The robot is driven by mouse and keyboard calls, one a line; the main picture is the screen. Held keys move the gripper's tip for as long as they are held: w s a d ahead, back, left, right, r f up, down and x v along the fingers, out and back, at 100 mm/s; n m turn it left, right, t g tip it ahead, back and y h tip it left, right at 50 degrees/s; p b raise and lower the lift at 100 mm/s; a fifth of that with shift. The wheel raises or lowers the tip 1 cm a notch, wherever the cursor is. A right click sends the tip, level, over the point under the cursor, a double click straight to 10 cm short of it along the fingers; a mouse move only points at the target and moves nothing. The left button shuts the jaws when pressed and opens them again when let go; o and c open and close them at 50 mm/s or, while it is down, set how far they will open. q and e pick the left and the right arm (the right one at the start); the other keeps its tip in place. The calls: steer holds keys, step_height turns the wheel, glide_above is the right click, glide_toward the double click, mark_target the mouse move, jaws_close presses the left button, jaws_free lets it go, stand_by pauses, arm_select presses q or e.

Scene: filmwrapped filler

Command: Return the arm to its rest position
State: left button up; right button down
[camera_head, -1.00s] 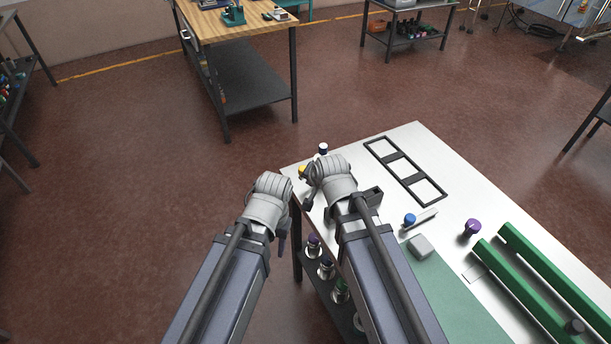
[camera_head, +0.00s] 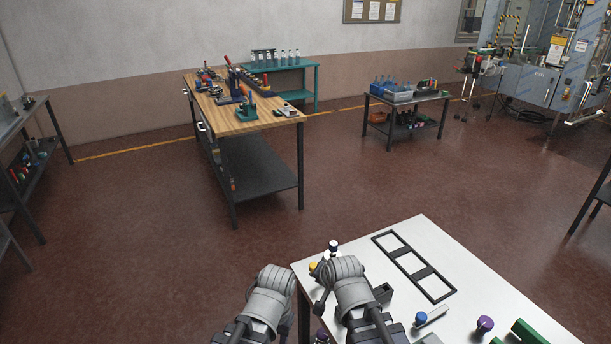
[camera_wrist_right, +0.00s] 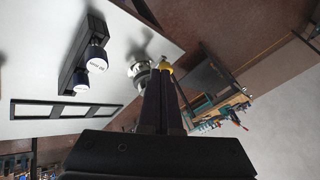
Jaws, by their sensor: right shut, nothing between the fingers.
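Both my arms come in from the bottom of the head view. My right gripper (camera_head: 318,272) is mostly hidden behind its own wrist, over the near left corner of the white table (camera_head: 455,254). In the right wrist view its dark fingers (camera_wrist_right: 162,78) are together with nothing held. A small yellow-topped piece (camera_wrist_right: 166,67) shows just beyond the fingertips; I cannot tell whether they touch. My left arm's wrist (camera_head: 272,292) is left of the table edge. Its fingers are hidden or too unclear to read.
On the white table are a black three-window frame (camera_head: 414,267), a dark-blue-capped vial (camera_head: 333,246), a blue-capped piece (camera_head: 421,318), a purple knob (camera_head: 485,324) and a green bar (camera_head: 527,332). A wooden workbench (camera_head: 215,118) stands beyond. Open floor lies between.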

steer(key=s+f+n+g+h+b, duration=0.1)
steer(key=s+f+n+g, duration=0.2)
steer(key=s+n, duration=0.2)
steer(key=s+f+n+g+h+b, duration=0.1)
steer(key=s+f+n+g+h, duration=0.1)
steer(key=s, duration=0.8)
steer(key=a+f+n+g, duration=0.1)
steer(key=n+g, duration=0.1)
steer(key=n, duration=0.1)
